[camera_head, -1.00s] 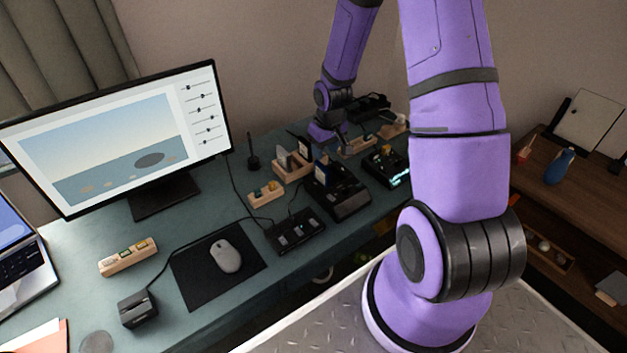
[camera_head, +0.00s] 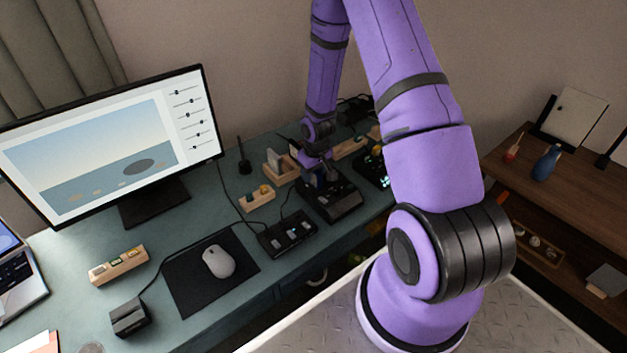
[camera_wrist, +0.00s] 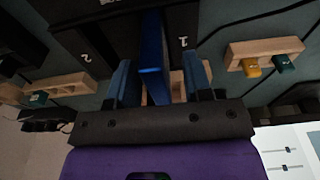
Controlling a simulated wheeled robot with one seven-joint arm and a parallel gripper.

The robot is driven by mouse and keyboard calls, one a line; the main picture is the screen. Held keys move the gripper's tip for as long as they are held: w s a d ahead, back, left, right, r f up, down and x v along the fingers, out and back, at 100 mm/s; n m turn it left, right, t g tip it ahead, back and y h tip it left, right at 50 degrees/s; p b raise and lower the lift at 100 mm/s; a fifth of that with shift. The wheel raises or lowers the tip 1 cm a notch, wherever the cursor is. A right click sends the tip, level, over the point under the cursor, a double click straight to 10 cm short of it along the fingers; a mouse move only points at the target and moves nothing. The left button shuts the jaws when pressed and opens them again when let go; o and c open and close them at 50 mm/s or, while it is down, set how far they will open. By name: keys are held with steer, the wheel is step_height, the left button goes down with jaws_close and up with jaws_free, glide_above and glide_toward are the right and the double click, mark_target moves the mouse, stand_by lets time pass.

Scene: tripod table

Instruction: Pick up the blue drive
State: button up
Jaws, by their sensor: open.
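The blue drive (camera_wrist: 151,55) stands upright in a black dock (camera_wrist: 112,38) marked with the numbers 1 and 2, in the middle of the wrist view. My gripper (camera_wrist: 158,82) is open, with one finger on each side of the drive and visible gaps between. I cannot tell how deep the fingers reach along it. In the head view my gripper (camera_head: 319,176) is over the dock (camera_head: 345,204), and my arm hides most of the drive there.
Wooden holders with small drives stand near the dock, one at its left (camera_head: 257,198). A flat black device (camera_head: 288,234) lies in front. A monitor (camera_head: 110,150), a mouse (camera_head: 219,261) and another black unit (camera_head: 374,165) share the desk.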

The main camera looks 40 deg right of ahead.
steer(key=shift+f, duration=0.3)
steer(key=shift+c, duration=0.3)
jaws_close()
steer(key=shift+r, duration=0.15)
